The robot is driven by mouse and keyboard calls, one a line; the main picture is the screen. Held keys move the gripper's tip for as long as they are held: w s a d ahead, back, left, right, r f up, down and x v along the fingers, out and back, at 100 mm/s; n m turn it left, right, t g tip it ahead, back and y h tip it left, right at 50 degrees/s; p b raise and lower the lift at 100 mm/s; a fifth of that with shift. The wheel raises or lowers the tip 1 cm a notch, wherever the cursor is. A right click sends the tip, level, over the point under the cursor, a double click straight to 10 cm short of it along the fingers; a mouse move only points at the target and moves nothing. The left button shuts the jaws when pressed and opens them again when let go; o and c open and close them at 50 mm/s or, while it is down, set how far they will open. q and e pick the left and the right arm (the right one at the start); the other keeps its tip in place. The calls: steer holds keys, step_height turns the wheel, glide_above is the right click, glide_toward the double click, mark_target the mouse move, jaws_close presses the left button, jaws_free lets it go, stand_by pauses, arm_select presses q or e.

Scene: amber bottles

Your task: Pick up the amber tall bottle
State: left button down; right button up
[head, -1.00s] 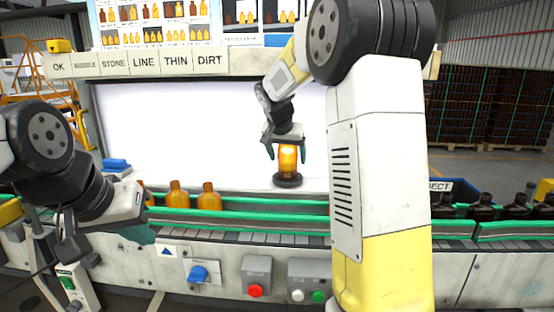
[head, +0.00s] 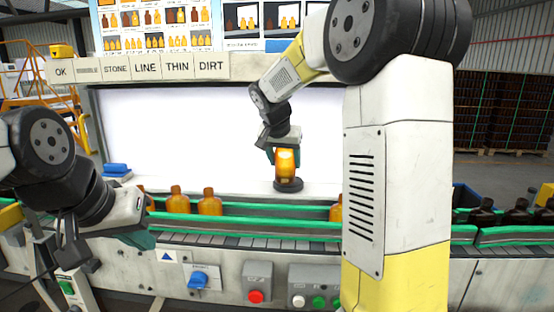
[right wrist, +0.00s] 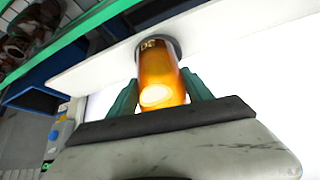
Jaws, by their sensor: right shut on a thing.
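The amber tall bottle (head: 286,164) stands upright on a dark round base (head: 288,185) in front of the bright white panel. My right gripper (head: 285,152) is above it, with its fingers shut on the bottle. In the right wrist view the bottle (right wrist: 160,78) is between the two green fingers of the right gripper (right wrist: 158,96), its far end at the dark base (right wrist: 172,44). My left gripper (head: 140,238) hangs low at the left by the conveyor; its fingers are partly hidden and I cannot tell its opening.
Amber bottles (head: 209,203) stand on the conveyor with green rails (head: 260,222). Another amber bottle (head: 336,208) is partly hidden by my right arm. Dark bottles (head: 516,214) stand at the right near a blue bin (head: 466,196). Buttons (head: 256,297) line the front.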

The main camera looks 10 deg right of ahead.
steer(key=s+a, duration=0.3)
steer(key=s, duration=0.3)
steer(key=s+a, duration=0.3)
steer(key=s, duration=0.3)
steer(key=shift+s+a, duration=0.3)
steer(key=shift+s, duration=0.1)
